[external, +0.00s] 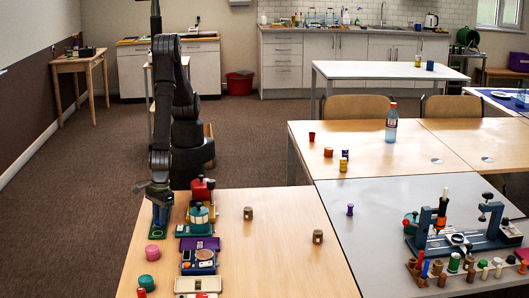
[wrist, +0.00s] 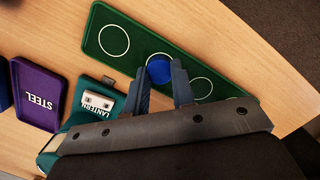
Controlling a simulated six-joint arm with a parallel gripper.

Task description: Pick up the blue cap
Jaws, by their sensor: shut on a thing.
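The blue cap (wrist: 159,69) shows in the wrist view as a round blue disc between the two fingers of my gripper (wrist: 160,79), which is shut on it. It is over the green tray (wrist: 125,22) with white circle outlines; I cannot tell if it is lifted clear. In the external view my gripper (external: 158,214) points down over the green tray (external: 153,235) at the table's far left edge. The cap cannot be made out there.
A green lantern holder (wrist: 80,117) and a purple steel tray (wrist: 38,92) lie beside the green tray.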

